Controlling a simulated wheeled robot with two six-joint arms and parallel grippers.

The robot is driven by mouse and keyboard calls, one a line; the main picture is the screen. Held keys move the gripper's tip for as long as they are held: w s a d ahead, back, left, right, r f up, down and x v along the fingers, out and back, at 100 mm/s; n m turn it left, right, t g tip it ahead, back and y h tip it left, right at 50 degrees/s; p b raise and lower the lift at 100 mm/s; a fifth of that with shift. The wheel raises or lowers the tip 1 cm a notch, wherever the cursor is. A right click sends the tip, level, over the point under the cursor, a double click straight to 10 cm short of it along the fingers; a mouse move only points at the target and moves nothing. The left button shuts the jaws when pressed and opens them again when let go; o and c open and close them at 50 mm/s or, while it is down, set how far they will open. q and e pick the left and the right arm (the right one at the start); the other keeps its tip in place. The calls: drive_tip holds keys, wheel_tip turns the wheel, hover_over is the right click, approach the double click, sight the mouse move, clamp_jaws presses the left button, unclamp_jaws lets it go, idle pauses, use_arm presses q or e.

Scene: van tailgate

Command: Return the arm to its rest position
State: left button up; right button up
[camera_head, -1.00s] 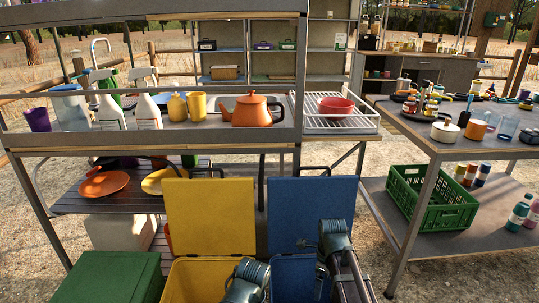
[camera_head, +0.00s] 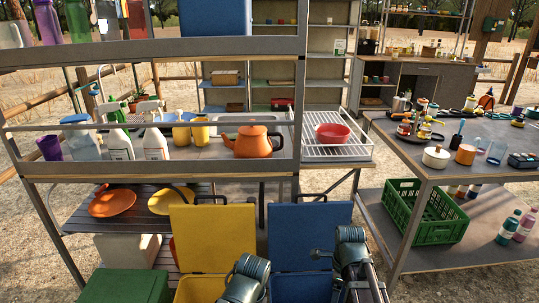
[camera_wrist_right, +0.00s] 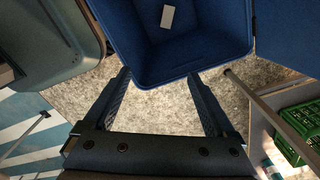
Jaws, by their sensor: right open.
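My right gripper (camera_wrist_right: 158,76) is open, with nothing between its two fingers in the right wrist view. It is over the speckled ground in front of an open blue bin (camera_wrist_right: 193,70). A small white block (camera_wrist_right: 167,16) lies in that bin. In the head view my right arm (camera_head: 350,250) reaches in at the bottom, in front of the raised blue lid (camera_head: 308,232). My left arm (camera_head: 246,280) is beside it, in front of the yellow bin's raised lid (camera_head: 212,235). Neither set of fingers shows in the head view.
A metal-framed rack holds an orange kettle (camera_head: 258,141), with a red bowl (camera_head: 332,134) on a wire drainer to its right. A green crate (camera_head: 404,213) sits on the right table's lower shelf. A green lid (camera_head: 126,287) is at the lower left.

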drive_tip(key=shift+s+d+r+p, duration=0.45)
drive_tip(key=shift+s+r+p, duration=0.15)
drive_tip(key=shift+r, duration=0.25)
drive_tip(key=shift+f, duration=0.1)
